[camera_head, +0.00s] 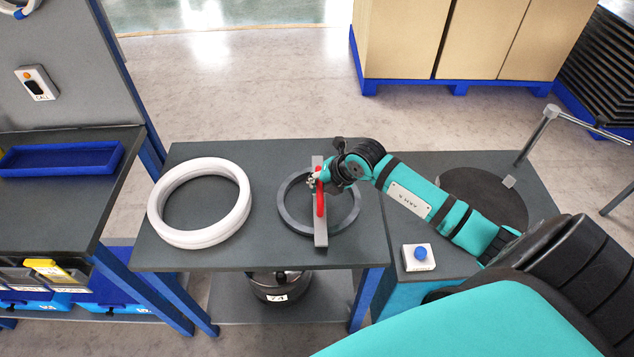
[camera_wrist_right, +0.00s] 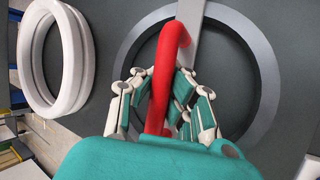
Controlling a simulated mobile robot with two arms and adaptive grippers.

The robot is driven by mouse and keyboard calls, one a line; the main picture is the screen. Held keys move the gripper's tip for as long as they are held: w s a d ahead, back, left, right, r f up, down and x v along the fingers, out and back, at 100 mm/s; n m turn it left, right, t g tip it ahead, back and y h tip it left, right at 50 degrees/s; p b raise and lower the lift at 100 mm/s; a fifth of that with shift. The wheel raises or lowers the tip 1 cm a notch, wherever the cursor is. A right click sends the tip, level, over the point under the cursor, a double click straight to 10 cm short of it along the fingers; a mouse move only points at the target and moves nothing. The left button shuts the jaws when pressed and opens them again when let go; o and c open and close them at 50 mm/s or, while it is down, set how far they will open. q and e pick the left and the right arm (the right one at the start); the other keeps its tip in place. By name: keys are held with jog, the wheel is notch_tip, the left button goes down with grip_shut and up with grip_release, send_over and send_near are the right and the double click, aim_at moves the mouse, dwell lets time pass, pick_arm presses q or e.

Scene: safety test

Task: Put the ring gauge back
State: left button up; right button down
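The ring gauge appears to be the dark grey ring (camera_head: 288,217) lying flat on the middle table, with a light grey bar (camera_head: 320,237) across it and a red handle (camera_head: 320,200) on the bar. In the right wrist view the ring (camera_wrist_right: 268,85) encircles the bar, and the red handle (camera_wrist_right: 163,85) stands up toward the camera. My right gripper (camera_head: 314,182) is at the handle; in the wrist view its fingers (camera_wrist_right: 162,88) lie on both sides of it. Whether they press on it is unclear. My left gripper is not in view.
A thick white ring (camera_head: 160,215) lies left of the gauge on the same table (camera_head: 265,258). To the right, a table holds a dark round plate (camera_head: 505,205) and a blue button box (camera_head: 418,265). A blue tray (camera_head: 60,159) sits on the left bench. A black pot (camera_head: 280,290) stands below.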

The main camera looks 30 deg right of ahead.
jog(key=c, duration=1.9)
grip_release()
jog(key=shift+c, duration=0.2)
jog(key=o, duration=0.5)
jog(key=shift+c, duration=0.2)
jog(key=shift+r, duration=0.1)
jog(key=v, duration=1.2)
